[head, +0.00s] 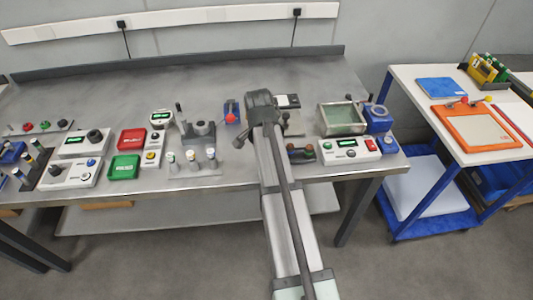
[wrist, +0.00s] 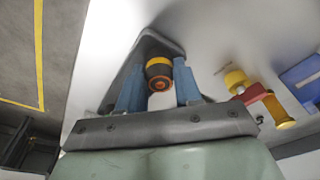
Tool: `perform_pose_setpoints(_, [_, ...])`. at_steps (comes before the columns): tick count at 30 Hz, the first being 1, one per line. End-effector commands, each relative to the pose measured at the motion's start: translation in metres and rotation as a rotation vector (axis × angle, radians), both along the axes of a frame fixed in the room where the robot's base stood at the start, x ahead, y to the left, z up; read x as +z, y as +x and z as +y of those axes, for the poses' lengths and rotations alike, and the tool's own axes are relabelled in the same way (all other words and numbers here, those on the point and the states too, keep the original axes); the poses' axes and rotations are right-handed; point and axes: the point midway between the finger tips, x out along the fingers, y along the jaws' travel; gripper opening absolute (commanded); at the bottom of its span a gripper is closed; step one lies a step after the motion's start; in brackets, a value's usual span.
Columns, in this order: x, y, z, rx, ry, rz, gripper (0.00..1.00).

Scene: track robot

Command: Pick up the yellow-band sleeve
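The yellow-band sleeve (wrist: 159,72) shows end-on in the wrist view, with a dark body, a yellow band and an orange end. My gripper (wrist: 159,80) has its two blue fingers on either side of it, and they look close against its sides. Whether the sleeve is lifted or still resting on something cannot be told. In the head view, my arm reaches over the bench and hides the fingers and the sleeve.
A red-and-yellow item (wrist: 262,98) and a blue block (wrist: 303,78) lie to the right in the wrist view. The grey bench (head: 170,80) holds several devices, a green tray (head: 124,167) and a red tray (head: 131,139). The bench's back is clear. A white cart (head: 437,125) stands right.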

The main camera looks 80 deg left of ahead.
Motion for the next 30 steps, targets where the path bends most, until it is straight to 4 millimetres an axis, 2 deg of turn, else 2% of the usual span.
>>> perform_pose_setpoints(2, [0.0,0.0,0.0,0.0,0.0,0.0,0.26])
perform_pose_setpoints(10, [0.0,0.0,0.0,0.0,0.0,0.0,0.0])
perform_pose_setpoints(20, [0.003,0.0,0.0,0.0,0.001,0.0,0.0])
perform_pose_setpoints(25, [0.021,0.0,0.001,0.0,0.001,0.0,0.0])
perform_pose_setpoints(30, [0.05,0.0,0.001,0.0,0.001,0.0,0.0])
